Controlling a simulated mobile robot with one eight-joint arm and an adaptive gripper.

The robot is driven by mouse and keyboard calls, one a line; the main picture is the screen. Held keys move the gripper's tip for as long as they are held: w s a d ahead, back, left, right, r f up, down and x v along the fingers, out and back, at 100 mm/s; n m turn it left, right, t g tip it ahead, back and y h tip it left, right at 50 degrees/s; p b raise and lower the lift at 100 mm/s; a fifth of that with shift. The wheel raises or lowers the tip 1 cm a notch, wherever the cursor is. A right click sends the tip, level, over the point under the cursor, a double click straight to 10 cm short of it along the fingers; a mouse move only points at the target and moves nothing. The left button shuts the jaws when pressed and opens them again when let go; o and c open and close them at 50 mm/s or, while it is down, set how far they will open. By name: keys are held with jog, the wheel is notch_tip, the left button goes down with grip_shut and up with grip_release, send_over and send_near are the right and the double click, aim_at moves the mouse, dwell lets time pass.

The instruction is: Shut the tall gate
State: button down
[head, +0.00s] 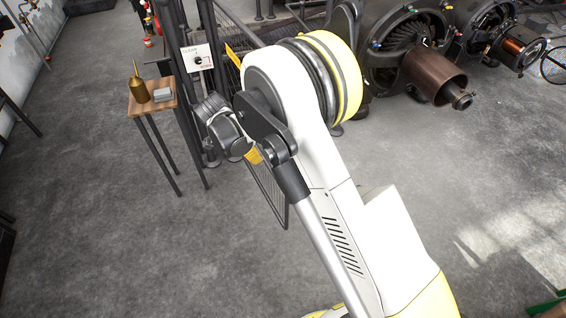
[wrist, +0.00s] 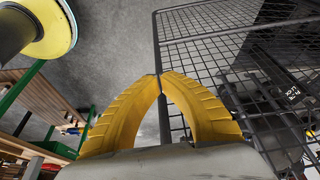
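The tall gate (wrist: 205,42) is a dark wire-mesh panel in a tube frame. In the wrist view it fills the upper right, with its edge tube running down the middle. In the head view part of its mesh (head: 268,190) shows left of my arm, standing out over the floor; the rest is hidden behind the arm. My gripper (wrist: 160,76) has its yellow fingers shut, tips together right at the edge tube. I cannot tell whether the tube is pinched or lies just behind the tips. In the head view my gripper (head: 254,156) is partly hidden.
A small table (head: 165,106) with a brass oil can (head: 138,84) and a grey box stands left of the gate. A switch panel (head: 198,58) is on the post behind. Large dynamos (head: 415,55) stand at the back right. The floor at left and front right is clear.

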jog(key=w+d+f+b, duration=0.3)
jog(key=d+f+b, duration=0.2)
jog(key=f, duration=0.4)
jog(key=shift+w+d+f+b, duration=0.2)
jog(key=shift+d+b, duration=0.1)
jog(key=shift+d, duration=0.6)
